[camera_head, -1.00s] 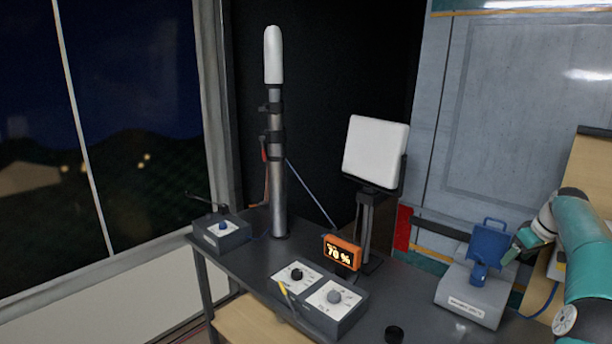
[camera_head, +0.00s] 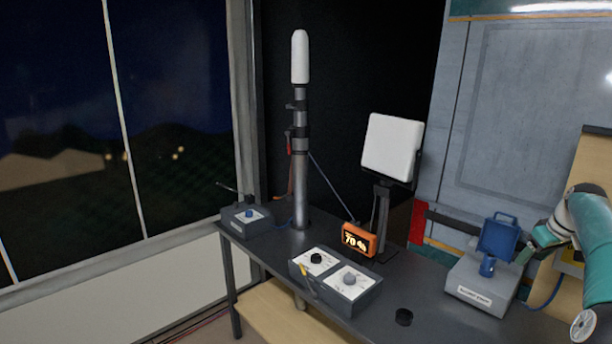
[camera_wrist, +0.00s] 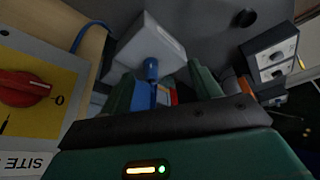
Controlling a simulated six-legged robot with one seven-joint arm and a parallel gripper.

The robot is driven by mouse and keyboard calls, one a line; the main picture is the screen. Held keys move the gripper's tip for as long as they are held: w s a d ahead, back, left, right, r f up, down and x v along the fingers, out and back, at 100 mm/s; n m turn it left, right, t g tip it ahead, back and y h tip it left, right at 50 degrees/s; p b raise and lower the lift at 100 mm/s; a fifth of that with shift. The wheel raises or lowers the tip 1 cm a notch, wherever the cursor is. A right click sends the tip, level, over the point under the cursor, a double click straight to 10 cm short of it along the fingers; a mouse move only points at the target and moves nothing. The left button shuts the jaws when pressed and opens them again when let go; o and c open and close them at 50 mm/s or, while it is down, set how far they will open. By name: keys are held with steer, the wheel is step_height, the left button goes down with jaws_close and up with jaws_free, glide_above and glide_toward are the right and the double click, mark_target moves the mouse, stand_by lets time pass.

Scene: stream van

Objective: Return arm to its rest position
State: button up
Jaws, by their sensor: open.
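My arm (camera_head: 588,235) comes in from the right edge in the head view, with a teal and white wrist. My gripper (camera_head: 529,251) is at the right end of the bench, just right of a blue upright part on a grey labelled box. In the wrist view my gripper (camera_wrist: 163,84) shows two dark green fingers spread apart, with no object clearly held. A blue knob (camera_wrist: 151,68) on the grey box (camera_wrist: 158,40) appears between the fingers. I cannot tell how near it is.
The dark bench (camera_head: 400,285) carries a grey box (camera_head: 482,283), a two-dial unit (camera_head: 335,281), an orange 70 % display (camera_head: 358,240), a white panel (camera_head: 392,147) and a tall white-topped mast (camera_head: 301,130). A red switch (camera_wrist: 22,88) is at left in the wrist view.

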steer(key=w+a+r, duration=0.1)
steer(key=a+r, duration=0.2)
steer(key=a, duration=0.6)
steer(key=w+a+r, duration=0.1)
steer(key=a+r, duration=0.3)
steer(key=a, duration=0.5)
steer(key=s+a+r+h, duration=0.1)
steer(key=s+a+r, duration=0.15)
steer(key=a, duration=0.45)
steer(key=s+a+r, duration=0.1)
steer(key=s+a, duration=0.3)
steer(key=a, duration=0.3)
steer(key=s+a+f, duration=0.4)
steer(key=s+a, duration=0.4)
steer(key=s, duration=0.4)
steer(key=s+a+f+m+t, duration=0.1)
steer(key=s+a+f, duration=0.4)
steer(key=s+a, duration=0.4)
steer(key=s, duration=0.4)
steer(key=shift+m+y, duration=0.3)
steer(key=c, duration=0.6)
steer(key=shift+d, duration=0.1)
steer(key=shift+d, duration=0.1)
